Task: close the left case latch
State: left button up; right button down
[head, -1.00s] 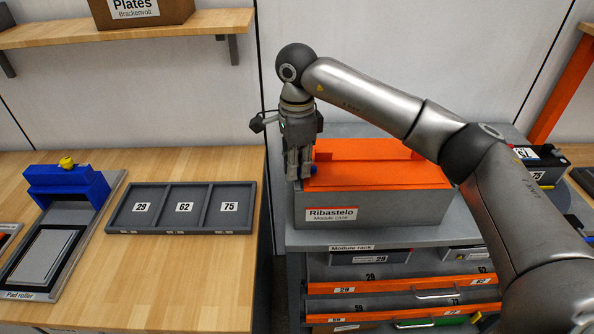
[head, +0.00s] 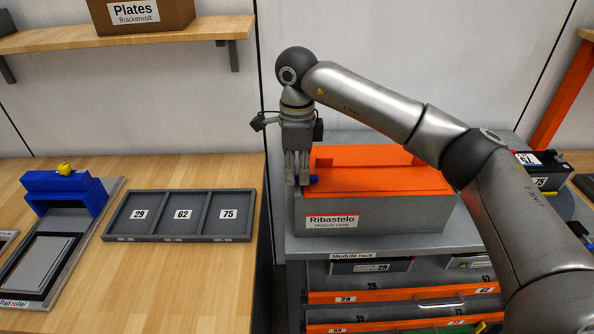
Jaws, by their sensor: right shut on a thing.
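The grey module case (head: 400,213), labelled Ribastelo, stands on the grey rack top with its orange lid (head: 375,172) on it. My right gripper (head: 298,181) points down at the left end of the case, its fingers together. The right end of the case is partly behind my right arm. My left gripper is out of view.
The rack's orange-edged drawers (head: 400,295) lie below the case. On the wooden bench at left are a grey three-part tray (head: 180,238) and a blue pad roller (head: 60,190). A shelf with a Plates box (head: 145,14) hangs above. A dark module (head: 545,168) stands far right.

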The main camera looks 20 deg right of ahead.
aim_at(297, 176)
jog(key=c, duration=1.5)
grip_release()
jog(key=shift+r, duration=0.1)
notch_tip(297, 176, up, 12)
jog(key=shift+f, duration=0.2)
